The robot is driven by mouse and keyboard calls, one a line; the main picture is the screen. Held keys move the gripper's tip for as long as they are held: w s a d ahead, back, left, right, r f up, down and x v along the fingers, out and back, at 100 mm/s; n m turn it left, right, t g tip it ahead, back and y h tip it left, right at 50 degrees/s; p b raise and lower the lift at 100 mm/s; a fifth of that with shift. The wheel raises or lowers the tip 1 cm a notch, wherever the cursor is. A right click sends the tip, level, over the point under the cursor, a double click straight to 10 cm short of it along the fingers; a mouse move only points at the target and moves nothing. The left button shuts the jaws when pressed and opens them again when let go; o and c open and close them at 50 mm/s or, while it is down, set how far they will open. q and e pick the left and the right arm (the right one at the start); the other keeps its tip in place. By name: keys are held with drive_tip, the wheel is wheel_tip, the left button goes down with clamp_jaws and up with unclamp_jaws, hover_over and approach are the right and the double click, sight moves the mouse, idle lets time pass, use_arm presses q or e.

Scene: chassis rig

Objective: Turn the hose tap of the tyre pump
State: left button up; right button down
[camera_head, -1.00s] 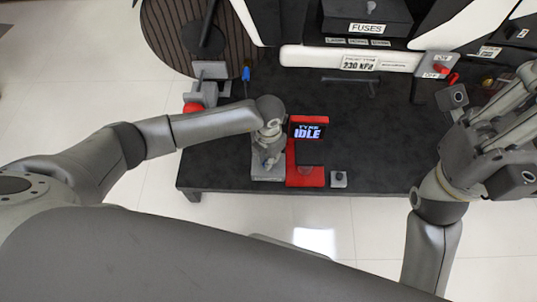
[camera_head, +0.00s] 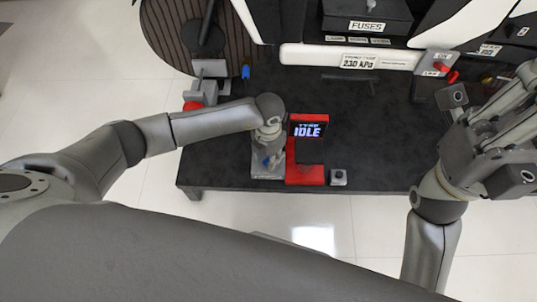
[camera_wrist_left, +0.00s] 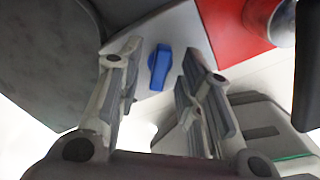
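The tyre pump is a red stand (camera_head: 305,176) with a screen (camera_head: 308,130) reading "TYRE IDLE". Beside its left side is a grey block, mostly covered by my left gripper (camera_head: 268,158), which points down over it. A small blue tap handle shows in the left wrist view (camera_wrist_left: 159,68). There my left gripper (camera_wrist_left: 163,52) is open, with one finger on each side of the handle and visible gaps to both. My right gripper (camera_head: 515,105) is raised at the right edge, away from the pump, its fingertips partly out of view.
The pump stands at the front edge of a dark bench (camera_head: 385,150). A small grey button box (camera_head: 338,177) is right of it. Behind are a fuses box (camera_head: 366,25) and a "230 kPa" label (camera_head: 358,61). Another blue piece (camera_head: 245,72) is at the back left. The bench's middle is clear.

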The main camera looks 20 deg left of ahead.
use_arm(q)
wheel_tip(320, 180, up, 12)
idle(0.4)
idle(0.4)
